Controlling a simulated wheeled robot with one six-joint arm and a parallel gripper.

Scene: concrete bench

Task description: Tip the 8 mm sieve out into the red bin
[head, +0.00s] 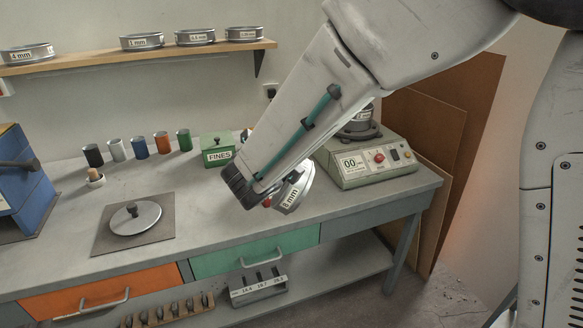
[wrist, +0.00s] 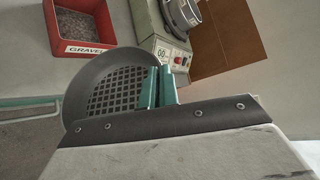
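The 8 mm sieve (head: 291,193) shows in the head view partly behind my arm, above the bench's front part, with its labelled side facing out and tilted. In the wrist view the sieve (wrist: 78,98) is a dark round pan with a square-holed mesh; no stones show on the mesh. My gripper (wrist: 159,88) has its teal fingers shut on the sieve's right rim. The red bin (wrist: 84,49), labelled GRAVEL and holding grey gravel, stands beyond the sieve in the wrist view. In the head view my arm hides most of the bin.
A sieve shaker (head: 365,165) stands at the bench's right end. A green FINES box (head: 217,150) and several coloured cups (head: 139,147) line the back. A round lid (head: 135,217) lies on a mat at left. Other sieves (head: 195,37) sit on the shelf.

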